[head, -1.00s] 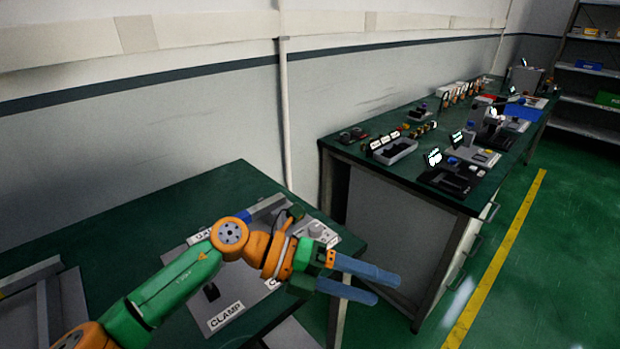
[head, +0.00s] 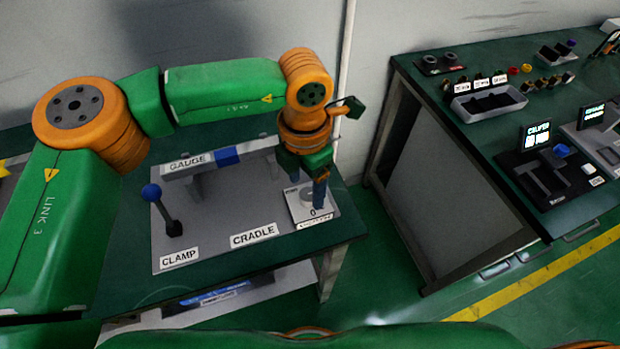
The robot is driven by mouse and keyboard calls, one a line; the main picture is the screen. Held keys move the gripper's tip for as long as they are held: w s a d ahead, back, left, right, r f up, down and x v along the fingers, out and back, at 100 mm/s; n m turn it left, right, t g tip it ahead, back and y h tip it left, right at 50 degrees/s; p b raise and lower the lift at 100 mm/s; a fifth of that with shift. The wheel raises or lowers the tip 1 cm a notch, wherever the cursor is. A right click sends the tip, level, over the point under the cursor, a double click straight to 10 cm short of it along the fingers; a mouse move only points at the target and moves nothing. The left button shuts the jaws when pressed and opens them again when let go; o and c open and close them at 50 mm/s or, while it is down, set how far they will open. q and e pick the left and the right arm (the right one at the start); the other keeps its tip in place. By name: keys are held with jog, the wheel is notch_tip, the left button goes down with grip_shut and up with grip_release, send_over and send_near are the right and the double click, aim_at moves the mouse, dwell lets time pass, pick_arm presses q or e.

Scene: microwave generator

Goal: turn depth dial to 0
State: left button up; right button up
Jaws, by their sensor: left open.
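The depth dial (head: 306,196) is a pale round knob on a light plate at the right end of a grey panel. A "0" mark shows on the plate in front of it. My left gripper (head: 319,200) points down over the dial with its blue fingers open. One finger stands at the dial's right front side; the fingers partly hide the knob. I cannot tell whether they touch it, nor where the dial points. My right gripper is not in view.
The grey panel (head: 213,226) also carries a clamp lever with a blue knob (head: 151,191), a gauge bar with a blue block (head: 228,156) and a "CRADLE" label (head: 254,235). A second green bench (head: 440,100) with trays and devices stands right, across a gap.

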pick_arm(q)
jog(key=shift+f, duration=0.55)
jog(key=shift+w+d+f, duration=0.1)
jog(key=shift+d+f, duration=0.05)
jog(key=shift+f, duration=0.2)
jog(key=shift+w+d+f, duration=0.15)
jog(key=shift+d, duration=0.1)
jog(key=shift+a, duration=0.15)
grip_shut()
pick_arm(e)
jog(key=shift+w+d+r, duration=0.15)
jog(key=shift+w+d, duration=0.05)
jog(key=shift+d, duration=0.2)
